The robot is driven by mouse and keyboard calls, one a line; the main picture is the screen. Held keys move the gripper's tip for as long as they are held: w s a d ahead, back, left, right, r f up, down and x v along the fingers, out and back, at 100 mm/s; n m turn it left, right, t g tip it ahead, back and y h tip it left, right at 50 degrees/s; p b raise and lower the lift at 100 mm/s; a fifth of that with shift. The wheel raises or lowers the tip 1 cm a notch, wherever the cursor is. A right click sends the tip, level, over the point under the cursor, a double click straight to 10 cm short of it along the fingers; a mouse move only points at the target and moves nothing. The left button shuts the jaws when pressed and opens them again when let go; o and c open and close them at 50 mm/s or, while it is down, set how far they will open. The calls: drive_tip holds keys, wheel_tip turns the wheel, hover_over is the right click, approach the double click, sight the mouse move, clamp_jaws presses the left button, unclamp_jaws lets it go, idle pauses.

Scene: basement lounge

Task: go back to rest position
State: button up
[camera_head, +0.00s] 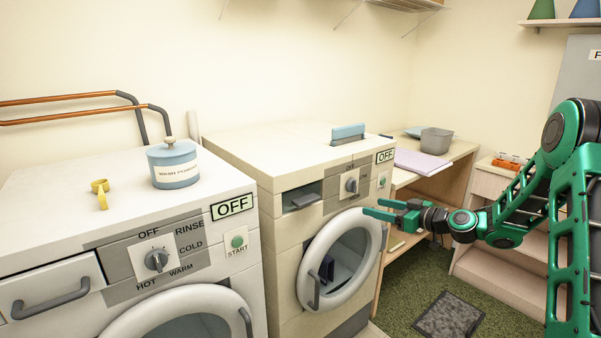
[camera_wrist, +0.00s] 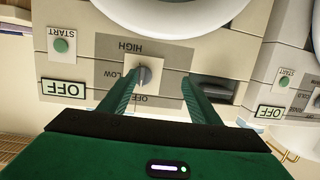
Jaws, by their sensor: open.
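My gripper (camera_head: 384,210) is open and empty, with green fingers, in front of the right-hand machine (camera_head: 232,145) in the head view. In the wrist view my gripper (camera_wrist: 160,82) also shows open, its two fingers apart, with the machine's control panel and grey knob (camera_wrist: 144,76) beyond and between them. I cannot tell whether a finger touches the machine. My green arm reaches in from the right side of the head view.
The left machine (camera_head: 30,250) carries a blue wash powder jar (camera_head: 173,163) and a yellow scoop (camera_head: 101,193). A wooden desk (camera_head: 455,153) with a grey bin (camera_head: 436,140) stands behind my gripper.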

drive_tip(key=s+d+m+g+h, duration=0.3)
drive_tip(key=s+d+m+g, duration=0.1)
drive_tip(key=s, duration=1.3)
drive_tip(key=s+d+r+m+g+h, duration=0.1)
drive_tip(key=s+d+m+g+h, duration=0.2)
drive_tip(key=s, duration=1.5)
drive_tip(key=s+d+m+g+h, duration=0.3)
drive_tip(key=s+d+m+g, duration=0.2)
drive_tip(key=s, duration=1.2)
drive_tip(key=shift+s+r+m+h, duration=0.25)
drive_tip(key=shift+s+m+h, duration=0.15)
drive_tip(key=shift+m, duration=0.8)
drive_tip(key=shift+d, duration=0.1)
